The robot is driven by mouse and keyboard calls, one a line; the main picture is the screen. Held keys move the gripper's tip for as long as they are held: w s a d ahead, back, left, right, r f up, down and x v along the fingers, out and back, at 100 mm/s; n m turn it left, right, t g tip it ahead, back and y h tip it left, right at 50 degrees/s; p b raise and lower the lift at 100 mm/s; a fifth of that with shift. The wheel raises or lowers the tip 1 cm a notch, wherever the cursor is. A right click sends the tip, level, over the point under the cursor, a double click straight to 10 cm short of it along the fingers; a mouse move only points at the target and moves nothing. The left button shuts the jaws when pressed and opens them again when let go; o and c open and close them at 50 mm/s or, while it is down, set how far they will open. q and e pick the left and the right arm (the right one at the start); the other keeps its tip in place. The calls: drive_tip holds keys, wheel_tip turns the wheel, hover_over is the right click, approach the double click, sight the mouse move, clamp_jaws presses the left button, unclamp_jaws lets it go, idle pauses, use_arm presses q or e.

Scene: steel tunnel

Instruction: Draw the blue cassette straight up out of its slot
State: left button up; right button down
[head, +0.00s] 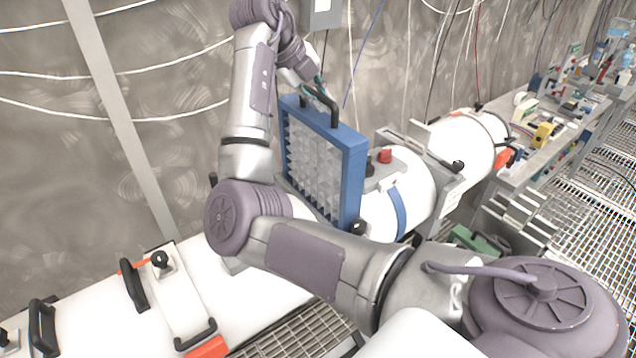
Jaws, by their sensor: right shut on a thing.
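The blue cassette (352,170) is a flat upright blue frame with a pale pleated face. It stands in the middle of the head view, beside the white cylindrical housing (378,215). A dark handle (333,112) sits on its top edge. My right gripper (318,88) reaches down to this handle from above and is shut on it. My right arm crosses in front of the cassette's lower left part. The bottom edge and the slot are hidden, so I cannot tell how deep the cassette sits. My left gripper is out of view.
A red knob (384,156) stands on the housing just right of the cassette. A white cover with black handles (133,285) lies at lower left. The steel wall with cables is close behind. A cluttered bench (545,130) stands at far right beside grated floor (590,190).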

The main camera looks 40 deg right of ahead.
drive_tip(key=shift+r, duration=2.25)
